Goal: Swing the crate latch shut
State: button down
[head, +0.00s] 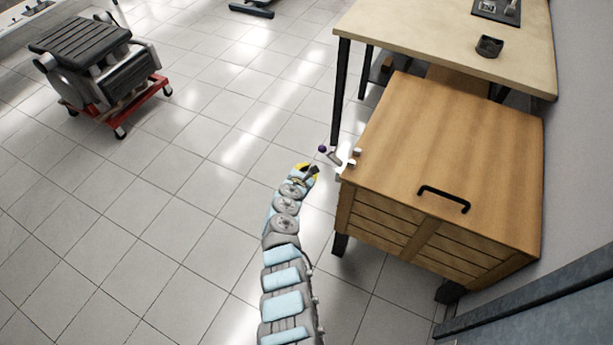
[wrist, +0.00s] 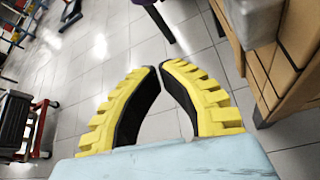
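The wooden crate (head: 450,150) stands at the right in the head view with its lid down. Its latch (head: 346,166) is at the crate's near left corner, with pale metal parts and a lever that sticks out left, away from the crate, to a purple knob (head: 322,149). In the wrist view a bit of purple, likely the knob (wrist: 141,2), shows at the top edge. My gripper (head: 311,170) is just left of the latch, below the knob in the picture, apart from it. In the wrist view its yellow and black fingers (wrist: 159,68) meet at the tips with nothing between them.
A black handle (head: 444,198) sits on the crate lid. A wooden table (head: 450,40) stands behind the crate, its dark leg (head: 340,95) close behind the knob. An engine on a red stand (head: 110,105) is far left. The tiled floor between is clear.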

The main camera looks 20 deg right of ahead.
jog(key=shift+w+d+r+b, duration=0.3)
jog(key=shift+w+d, duration=0.2)
jog(key=shift+d, duration=0.1)
jog(key=shift+w+d+r+b, duration=0.25)
jog(key=shift+w+d+b, duration=0.05)
jog(key=shift+w+d, duration=0.3)
jog(key=shift+w+d+r+b, duration=0.3)
jog(key=shift+w+d, duration=0.15)
jog(key=shift+d, duration=0.15)
jog(key=shift+a, duration=0.1)
